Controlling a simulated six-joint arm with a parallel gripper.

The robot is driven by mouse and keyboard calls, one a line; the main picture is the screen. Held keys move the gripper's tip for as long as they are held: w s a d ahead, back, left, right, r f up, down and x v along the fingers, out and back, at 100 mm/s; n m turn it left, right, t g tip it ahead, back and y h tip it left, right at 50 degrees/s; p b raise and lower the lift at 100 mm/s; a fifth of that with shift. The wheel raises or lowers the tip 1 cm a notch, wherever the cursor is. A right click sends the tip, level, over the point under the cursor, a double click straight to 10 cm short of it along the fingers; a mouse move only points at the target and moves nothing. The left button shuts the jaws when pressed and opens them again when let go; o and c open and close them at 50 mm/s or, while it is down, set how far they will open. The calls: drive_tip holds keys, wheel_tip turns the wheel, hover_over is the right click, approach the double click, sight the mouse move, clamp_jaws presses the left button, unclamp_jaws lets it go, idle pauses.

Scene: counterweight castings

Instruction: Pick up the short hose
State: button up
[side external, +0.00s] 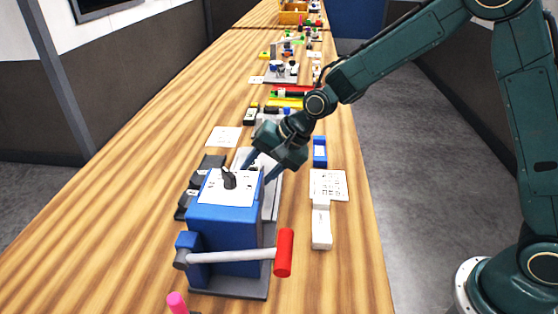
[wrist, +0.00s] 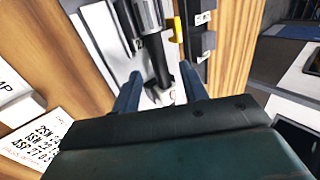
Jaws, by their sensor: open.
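My gripper (side external: 259,169) is open, pointing down just behind the blue machine in the side view. In the wrist view its two blue fingers (wrist: 160,74) stand apart. Between and beyond them is a dark tube-like piece (wrist: 158,58) with a grey cylinder (wrist: 148,14) at its far end, over a white surface. I cannot tell whether this is the short hose. In the side view the blue machine and my gripper hide most of that spot, and I cannot make out a hose there.
The blue machine (side external: 226,226) with a red-handled crank (side external: 284,252) stands close in front of my gripper. Printed cards (side external: 328,185), a white block (side external: 321,228) and a blue-framed piece (side external: 320,152) lie to the right. The bench's left side is mostly clear.

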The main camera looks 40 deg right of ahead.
drive_tip(key=shift+x, duration=1.05)
clamp_jaws()
